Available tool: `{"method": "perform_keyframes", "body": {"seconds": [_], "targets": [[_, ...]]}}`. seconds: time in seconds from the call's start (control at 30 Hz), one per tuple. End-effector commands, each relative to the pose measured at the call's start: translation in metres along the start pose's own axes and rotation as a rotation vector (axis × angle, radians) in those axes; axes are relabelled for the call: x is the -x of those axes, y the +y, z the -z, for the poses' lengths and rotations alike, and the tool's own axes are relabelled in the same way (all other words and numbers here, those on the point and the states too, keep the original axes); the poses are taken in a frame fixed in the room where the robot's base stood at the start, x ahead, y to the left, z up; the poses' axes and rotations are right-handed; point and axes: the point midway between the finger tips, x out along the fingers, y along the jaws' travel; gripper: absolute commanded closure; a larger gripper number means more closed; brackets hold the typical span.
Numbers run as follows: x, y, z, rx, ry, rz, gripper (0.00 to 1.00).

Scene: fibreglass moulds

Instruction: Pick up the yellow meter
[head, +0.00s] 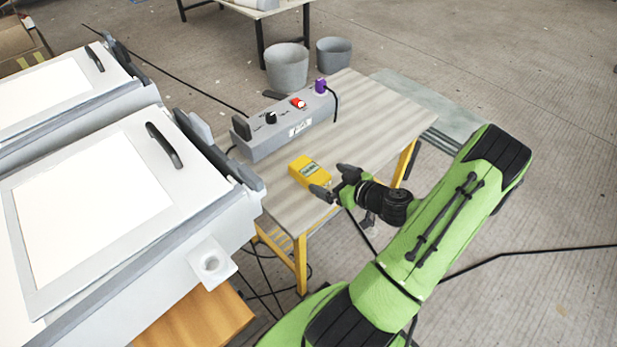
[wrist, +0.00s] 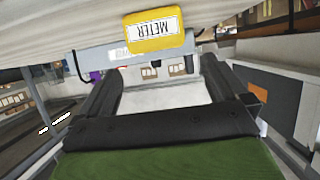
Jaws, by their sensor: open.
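The yellow meter (head: 310,172) is a small box with a white label, lying on the small wooden table (head: 365,108) near its front edge. In the wrist view the meter (wrist: 153,28) shows at the top, its label reading METER upside down. My gripper (head: 333,180) is open and empty, just to the right of the meter in the head view, with its fingers close to the meter's right end. In the wrist view the two dark fingers (wrist: 157,82) are spread, and the meter appears beyond and above them, not between them. Whether a finger touches the meter cannot be told.
A grey control box (head: 285,127) with black, red and purple parts stands behind the meter on the table. Large white mould cases (head: 110,200) are at left. Two grey buckets (head: 287,67) stand behind the table. Cables (head: 265,275) lie on the floor.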

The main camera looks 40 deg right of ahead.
Motion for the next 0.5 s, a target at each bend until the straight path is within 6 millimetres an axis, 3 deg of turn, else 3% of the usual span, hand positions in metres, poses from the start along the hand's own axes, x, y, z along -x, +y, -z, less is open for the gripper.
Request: {"method": "perform_keyframes", "body": {"seconds": [0.4,0.5], "targets": [[-0.068,0.000,-0.003,0.003,0.000,0.003,0.00],[-0.077,0.000,-0.003,0.001,-0.002,0.001,0.00]]}}
